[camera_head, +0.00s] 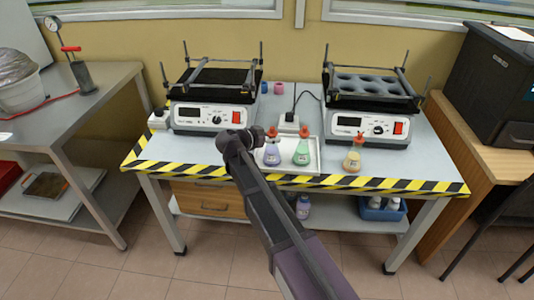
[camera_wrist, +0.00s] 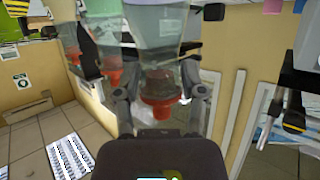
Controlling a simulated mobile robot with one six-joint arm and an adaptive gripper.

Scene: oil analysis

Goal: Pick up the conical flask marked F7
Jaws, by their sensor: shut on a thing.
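A conical flask with pale purple-blue liquid (camera_head: 271,154) and a red stopper stands at the left end of a white tray (camera_head: 313,165). My gripper (camera_head: 262,136) is at its neck from the left. In the wrist view, which is turned upside down, my gripper (camera_wrist: 158,95) is shut on this flask (camera_wrist: 155,30) around the neck, near the red stopper (camera_wrist: 158,86). A flask with green liquid (camera_head: 302,154) stands just right of it. I cannot read the markings on the flasks.
Two shaker hotplates stand behind, one at left (camera_head: 212,116) and one at right (camera_head: 367,126). A white plug box (camera_head: 289,124) sits behind the tray. Striped tape (camera_head: 215,174) marks the table's front edge. The tabletop left of the tray is mostly clear.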

